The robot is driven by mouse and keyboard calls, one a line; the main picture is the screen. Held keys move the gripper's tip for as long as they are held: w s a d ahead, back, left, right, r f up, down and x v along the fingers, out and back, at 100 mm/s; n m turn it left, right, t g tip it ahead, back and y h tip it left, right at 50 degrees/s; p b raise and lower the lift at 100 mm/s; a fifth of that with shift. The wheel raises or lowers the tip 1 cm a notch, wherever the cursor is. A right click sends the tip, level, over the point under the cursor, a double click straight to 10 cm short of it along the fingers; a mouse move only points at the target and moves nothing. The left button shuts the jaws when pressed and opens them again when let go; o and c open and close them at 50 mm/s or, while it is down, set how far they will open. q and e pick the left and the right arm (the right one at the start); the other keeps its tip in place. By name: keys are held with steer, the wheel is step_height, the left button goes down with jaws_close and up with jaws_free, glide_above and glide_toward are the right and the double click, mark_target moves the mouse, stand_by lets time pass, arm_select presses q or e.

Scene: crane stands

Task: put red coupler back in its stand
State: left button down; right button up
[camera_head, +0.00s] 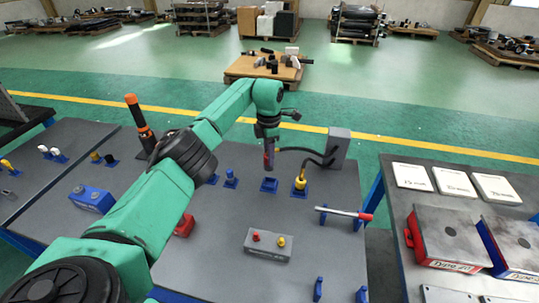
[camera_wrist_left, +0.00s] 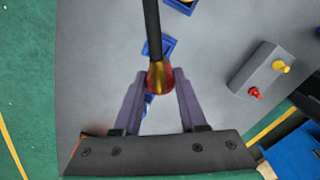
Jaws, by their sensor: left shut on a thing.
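My left gripper (camera_head: 269,160) points down over the grey table and is shut on the red coupler. The red coupler (camera_wrist_left: 160,77) shows between the fingertips (camera_wrist_left: 157,85) in the wrist view, with a black hose running up from it and a yellowish tint on one side. In the head view only a little dark red shows at the fingers. An empty blue stand (camera_head: 269,185) sits below the gripper; it also shows in the wrist view (camera_wrist_left: 168,46), partly behind the hose. The coupler is apart from it, above the table. My right gripper is out of view.
A yellow coupler (camera_head: 300,181) stands in a blue stand just right. A grey post (camera_head: 338,147) carries the hoses behind. Blue holders (camera_head: 231,178) stand left.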

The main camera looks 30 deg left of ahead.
arm_select(q)
step_height(320, 180, down, 6)
steer(key=b, duration=0.4)
steer(key=shift+w+r, duration=0.1)
steer(key=shift+w, duration=0.05)
steer(key=shift+w+f, duration=0.1)
steer(key=shift+f, duration=0.1)
steer(key=shift+r, duration=0.1)
steer(key=shift+f+b, duration=1.3)
steer(key=shift+f, duration=0.3)
steer(key=shift+c, duration=1.9)
jaws_free()
steer(key=shift+r, duration=0.1)
